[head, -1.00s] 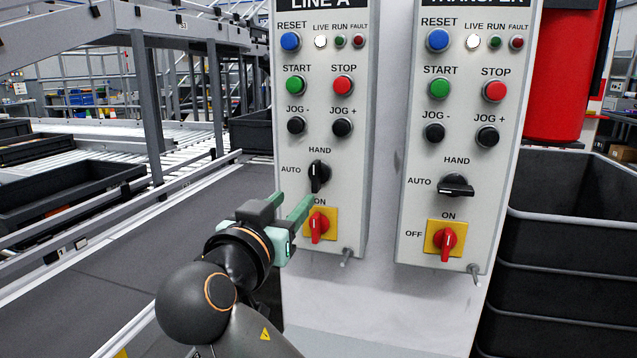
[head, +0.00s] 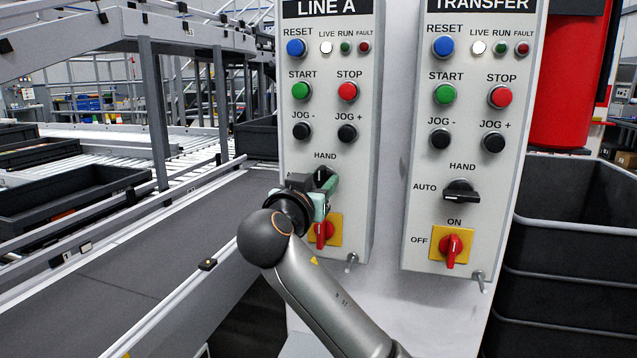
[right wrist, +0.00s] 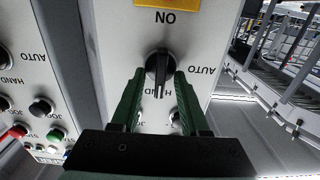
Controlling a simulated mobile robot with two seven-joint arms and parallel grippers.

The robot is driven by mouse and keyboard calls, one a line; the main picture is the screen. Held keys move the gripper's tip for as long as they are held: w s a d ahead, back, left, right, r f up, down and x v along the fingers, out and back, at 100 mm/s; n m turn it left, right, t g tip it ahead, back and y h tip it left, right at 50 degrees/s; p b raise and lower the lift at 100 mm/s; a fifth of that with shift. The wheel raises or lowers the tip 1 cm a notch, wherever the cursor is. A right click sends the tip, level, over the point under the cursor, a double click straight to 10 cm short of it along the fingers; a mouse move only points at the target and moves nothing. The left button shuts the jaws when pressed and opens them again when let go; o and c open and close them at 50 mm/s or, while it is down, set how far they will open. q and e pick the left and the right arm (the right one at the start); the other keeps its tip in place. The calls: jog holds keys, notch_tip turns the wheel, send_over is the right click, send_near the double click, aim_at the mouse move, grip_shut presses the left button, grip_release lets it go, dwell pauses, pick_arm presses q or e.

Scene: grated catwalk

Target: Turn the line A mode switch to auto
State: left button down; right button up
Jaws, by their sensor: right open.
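The line A mode switch (head: 321,174) is a black knob on the left panel, partly hidden by my gripper in the head view. In the right wrist view, where the panel appears upside down, the switch (right wrist: 158,66) shows its handle and white mark toward HAND; the AUTO label (right wrist: 201,70) is to its right. My right gripper (right wrist: 158,80) is open, with its green fingers on either side of the knob's handle; contact cannot be told. In the head view the right gripper (head: 326,186) is at the line A panel (head: 352,215). My left gripper is out of view.
A red and yellow ON switch (head: 325,231) sits just below my gripper. The transfer panel (head: 415,150) stands to the right with its own mode switch (head: 461,192). A conveyor (head: 120,260) runs along the left, and black bins (head: 570,225) stand at the right.

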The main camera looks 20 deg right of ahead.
jog(key=shift+c, duration=0.2)
grip_shut()
dwell(0.4)
